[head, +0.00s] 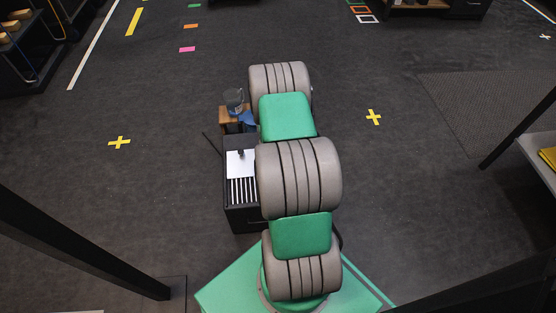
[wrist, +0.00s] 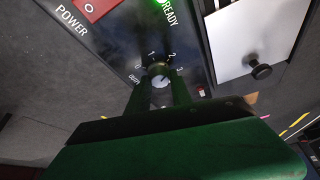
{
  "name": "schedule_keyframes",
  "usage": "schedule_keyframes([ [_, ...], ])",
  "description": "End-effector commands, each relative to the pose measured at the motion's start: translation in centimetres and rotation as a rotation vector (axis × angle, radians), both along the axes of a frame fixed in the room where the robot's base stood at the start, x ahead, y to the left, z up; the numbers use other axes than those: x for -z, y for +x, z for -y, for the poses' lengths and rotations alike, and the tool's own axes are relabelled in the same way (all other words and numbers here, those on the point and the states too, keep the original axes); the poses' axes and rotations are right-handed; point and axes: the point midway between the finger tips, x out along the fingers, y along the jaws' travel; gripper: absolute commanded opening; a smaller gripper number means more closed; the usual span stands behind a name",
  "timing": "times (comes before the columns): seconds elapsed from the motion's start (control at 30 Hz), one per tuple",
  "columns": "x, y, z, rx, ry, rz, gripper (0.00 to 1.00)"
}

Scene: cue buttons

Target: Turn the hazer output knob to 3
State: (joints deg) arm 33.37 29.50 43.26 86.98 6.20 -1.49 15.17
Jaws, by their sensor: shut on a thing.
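The hazer is a black box (head: 233,216) with a white plate and a slotted grille, left of my arm in the head view. Its dark control panel (wrist: 120,45) fills the upper part of the wrist view. The output knob (wrist: 159,81) is small with a pale face, and the marks 0, 1, 2 and 3 curve around it. My gripper (wrist: 160,90) has one dark finger on each side of the knob and is shut on it. I cannot clearly tell which number the knob points at. In the head view my arm hides the gripper and knob.
A red power switch (wrist: 88,10), a green ready light (wrist: 158,3) and a small red button (wrist: 200,91) share the panel. A black round knob (wrist: 259,68) is on the white plate. A jug (head: 234,101) stands by a wooden box (head: 227,125) behind the hazer. The surrounding floor is mostly clear.

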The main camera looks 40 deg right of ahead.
Motion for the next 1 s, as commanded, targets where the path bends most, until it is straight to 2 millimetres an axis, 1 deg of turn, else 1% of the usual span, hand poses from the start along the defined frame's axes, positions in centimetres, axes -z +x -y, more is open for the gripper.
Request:
schedule_keyframes([
  [0.7,0.31,0.59,-0.22,0.67,0.0,0.001,0.0],
  [1.0,0.29,0.72,-0.22,0.879,0.001,0.001,0.0],
])
